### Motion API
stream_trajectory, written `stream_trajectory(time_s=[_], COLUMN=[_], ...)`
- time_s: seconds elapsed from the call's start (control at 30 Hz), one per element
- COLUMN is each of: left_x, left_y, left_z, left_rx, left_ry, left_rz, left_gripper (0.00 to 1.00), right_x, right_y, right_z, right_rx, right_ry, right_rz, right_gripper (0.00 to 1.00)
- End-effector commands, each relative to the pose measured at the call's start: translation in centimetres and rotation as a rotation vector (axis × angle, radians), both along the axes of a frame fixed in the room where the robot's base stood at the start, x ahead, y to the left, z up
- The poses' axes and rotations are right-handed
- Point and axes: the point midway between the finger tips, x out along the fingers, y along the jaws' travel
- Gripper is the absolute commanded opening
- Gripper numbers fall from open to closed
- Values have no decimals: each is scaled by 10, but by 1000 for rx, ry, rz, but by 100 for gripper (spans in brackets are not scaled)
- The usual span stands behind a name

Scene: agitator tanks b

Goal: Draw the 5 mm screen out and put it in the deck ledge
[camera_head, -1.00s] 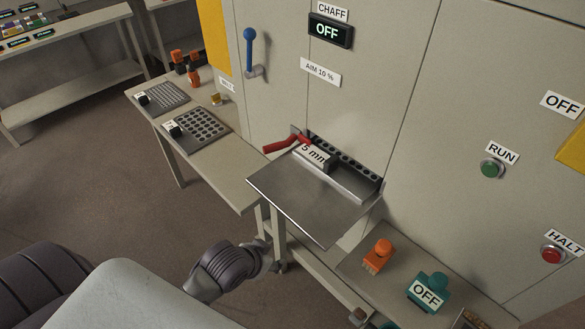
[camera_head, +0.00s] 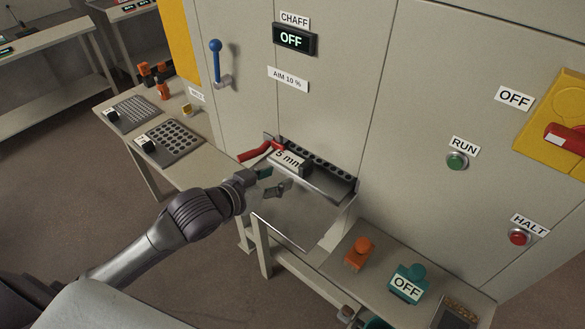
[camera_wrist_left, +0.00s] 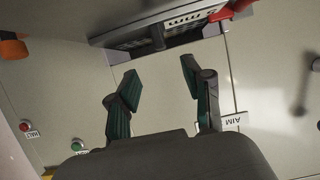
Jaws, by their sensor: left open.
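The 5 mm screen (camera_head: 289,160), a dark block with a white "5 mm" label, sits in the slot of the grey cabinet, above a metal ledge (camera_head: 290,220) that juts out from the cabinet front. A red handle (camera_head: 255,153) lies at the slot's left end. My left gripper (camera_head: 270,181) is open and empty, over the ledge just in front of the screen. In the left wrist view its two fingers (camera_wrist_left: 157,85) are apart, with the screen's label (camera_wrist_left: 180,22) and the red handle (camera_wrist_left: 232,9) beyond them. My right gripper is out of view.
A bench at left holds two perforated screens (camera_head: 172,141) (camera_head: 132,113) and orange items (camera_head: 162,90). A lower shelf at right holds an orange piece (camera_head: 359,252) and a teal "OFF" piece (camera_head: 408,282). RUN (camera_head: 457,160) and HALT (camera_head: 518,237) buttons are on the cabinet.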

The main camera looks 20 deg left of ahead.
Motion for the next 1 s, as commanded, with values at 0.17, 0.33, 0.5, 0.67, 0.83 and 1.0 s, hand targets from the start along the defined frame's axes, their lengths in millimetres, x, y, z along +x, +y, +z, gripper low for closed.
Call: stream_trajectory(time_s=[0.17, 0.33, 0.5, 0.67, 0.83, 1.0], left_x=[32, 61, 84, 96, 101, 101], left_y=[-12, -22, -31, -35, -37, -37], left_z=[-10, -23, -35, -41, -44, -45], left_rx=[0, 0, 2, 2, 3, 3], left_ry=[-1, 0, 0, 0, 0, 0], left_rz=[1, 1, 1, -1, -1, -1], left_gripper=[50, 50, 50, 50, 50, 50], right_x=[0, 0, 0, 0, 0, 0], right_y=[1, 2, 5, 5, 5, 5], right_z=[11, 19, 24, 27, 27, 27], right_rx=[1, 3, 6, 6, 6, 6], right_ry=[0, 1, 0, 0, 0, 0], right_rz=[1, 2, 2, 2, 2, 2], right_gripper=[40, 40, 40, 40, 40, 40])
